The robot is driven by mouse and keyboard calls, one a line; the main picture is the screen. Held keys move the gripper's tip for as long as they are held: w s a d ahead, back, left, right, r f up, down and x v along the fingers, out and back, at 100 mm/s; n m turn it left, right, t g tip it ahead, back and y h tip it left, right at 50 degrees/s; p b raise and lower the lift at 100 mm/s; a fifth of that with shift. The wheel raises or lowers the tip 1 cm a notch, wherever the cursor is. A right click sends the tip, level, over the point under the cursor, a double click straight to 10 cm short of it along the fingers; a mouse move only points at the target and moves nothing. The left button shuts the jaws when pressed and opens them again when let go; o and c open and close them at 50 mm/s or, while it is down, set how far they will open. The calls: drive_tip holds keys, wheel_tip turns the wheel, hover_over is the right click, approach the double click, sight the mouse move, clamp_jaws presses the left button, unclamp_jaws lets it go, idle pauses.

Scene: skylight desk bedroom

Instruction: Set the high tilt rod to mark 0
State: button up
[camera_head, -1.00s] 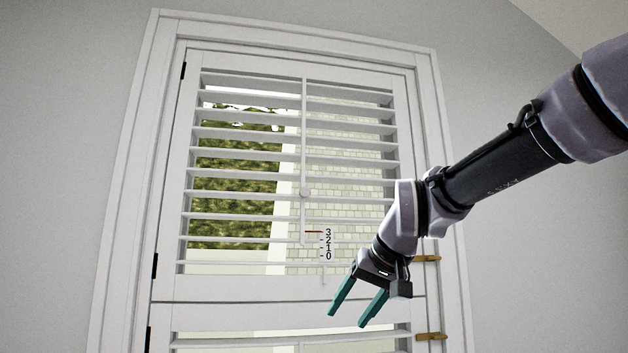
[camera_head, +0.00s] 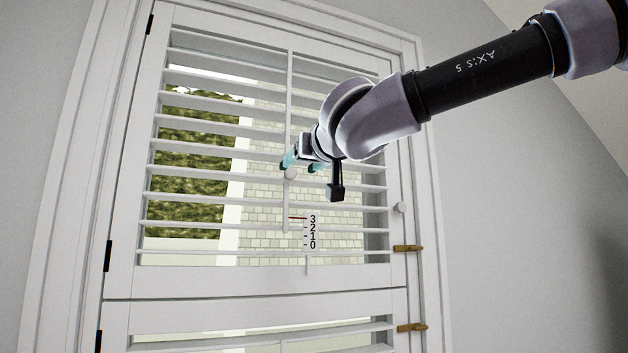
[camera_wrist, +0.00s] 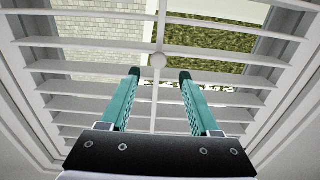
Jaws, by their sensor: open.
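The high tilt rod (camera_head: 289,110) is a thin white vertical bar down the middle of the upper shutter panel, with a round white knob (camera_head: 290,173) low on it. A scale (camera_head: 311,232) marked 3, 2, 1, 0 from top to bottom sits right of the rod's lower end. A reddish pointer (camera_head: 297,218) is level with mark 3. My gripper (camera_head: 302,164) is open in front of the rod, close to the knob. In the wrist view the knob (camera_wrist: 158,60) shows beyond the teal fingertips (camera_wrist: 160,75), between them sideways. No contact is visible.
White slats (camera_head: 195,128) cross the upper panel, tilted open onto a hedge and brick wall. A lower panel (camera_head: 250,335) is below. Two brass catches (camera_head: 408,248) and (camera_head: 411,327) and a small white knob (camera_head: 400,207) are on the right frame.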

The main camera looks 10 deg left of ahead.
sight(286, 177)
drive_tip(key=x, duration=1)
drive_tip(key=shift+w, duration=0.35)
clamp_jaws()
idle(0.9)
